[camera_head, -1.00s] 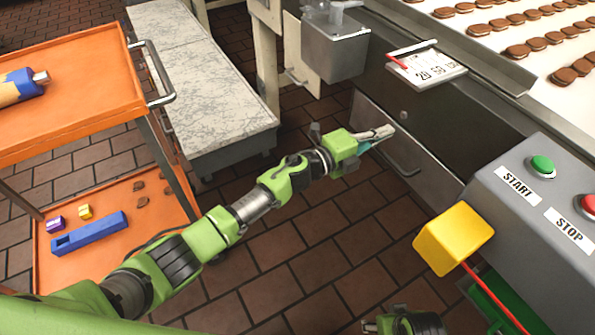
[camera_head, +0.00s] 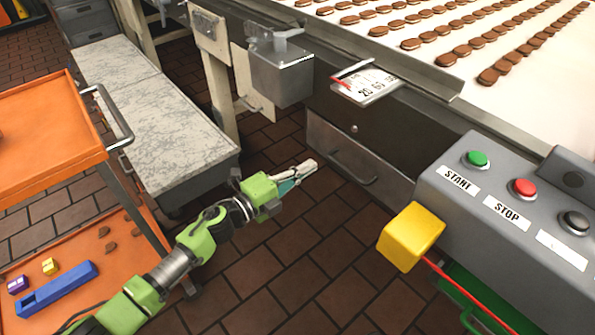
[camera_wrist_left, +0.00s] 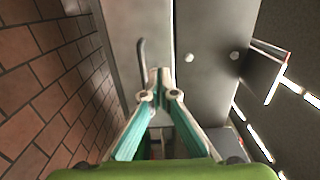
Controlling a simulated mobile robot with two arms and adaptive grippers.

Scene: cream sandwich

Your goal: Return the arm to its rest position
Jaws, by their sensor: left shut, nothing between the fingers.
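My left gripper (camera_head: 309,167) is in the middle of the head view, held above the brown tiled floor, in front of the metal drawer under the machine. Its fingers are together with nothing between them. In the left wrist view the fingertips (camera_wrist_left: 159,78) meet in front of the grey drawer front (camera_wrist_left: 122,35) and its dark handle. The green arm comes in from the lower left of the head view. My right gripper is not seen in the head view.
An orange cart (camera_head: 50,130) stands at the left, with a blue tray (camera_head: 58,288) on its lower shelf. A grey-topped bench (camera_head: 150,120) stands behind the arm. A control box (camera_head: 500,180) with buttons and a yellow block (camera_head: 411,236) are at the right. Cookies lie on the white conveyor (camera_head: 480,40).

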